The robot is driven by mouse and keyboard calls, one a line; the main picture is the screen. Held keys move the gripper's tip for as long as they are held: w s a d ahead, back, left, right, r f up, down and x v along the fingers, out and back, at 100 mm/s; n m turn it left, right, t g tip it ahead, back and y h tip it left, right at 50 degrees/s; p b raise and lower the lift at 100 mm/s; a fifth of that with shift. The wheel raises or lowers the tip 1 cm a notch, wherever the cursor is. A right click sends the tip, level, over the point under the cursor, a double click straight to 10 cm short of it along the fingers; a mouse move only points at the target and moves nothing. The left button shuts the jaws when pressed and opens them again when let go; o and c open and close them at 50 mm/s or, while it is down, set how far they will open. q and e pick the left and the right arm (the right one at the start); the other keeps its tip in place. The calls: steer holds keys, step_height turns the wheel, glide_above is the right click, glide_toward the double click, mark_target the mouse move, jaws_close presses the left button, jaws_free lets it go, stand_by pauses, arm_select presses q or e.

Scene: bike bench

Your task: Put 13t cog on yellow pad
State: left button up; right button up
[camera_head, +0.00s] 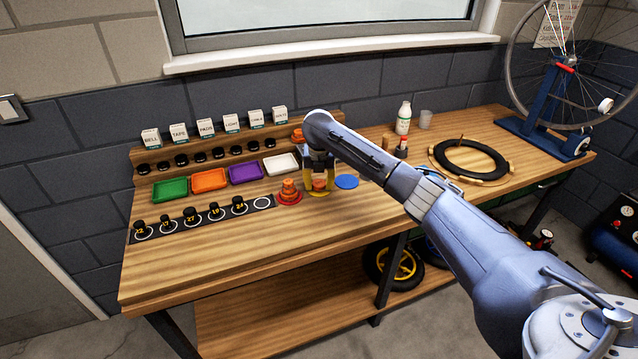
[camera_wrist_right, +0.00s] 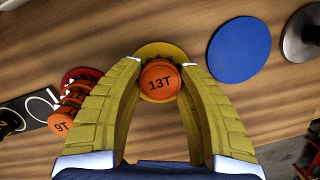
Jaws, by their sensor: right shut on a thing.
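The 13t cog (camera_wrist_right: 159,80) is an orange piece marked 13T. It shows between the yellow fingers of my right gripper (camera_wrist_right: 160,75) in the right wrist view, and the fingers are shut on it. The yellow pad (camera_wrist_right: 160,50) is a round disc directly behind the cog in that view. In the head view my right gripper (camera_head: 319,186) is over the yellow pad (camera_head: 318,194) with the orange cog (camera_head: 320,184) low between its fingers. I cannot tell whether the cog touches the pad. My left gripper is not in view.
A blue pad (camera_head: 346,181) lies bare to the right. A black strip (camera_head: 185,226) with several black knobs lies further left. The front bench is clear.

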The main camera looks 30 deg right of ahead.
mark_target(319, 187)
steer(key=shift+f, duration=0.1)
steer(key=o, duration=1.2)
steer(key=shift+o, duration=0.2)
step_height(319, 187, up, 12)
steer(key=s+a, duration=0.1)
steer(key=s, duration=0.1)
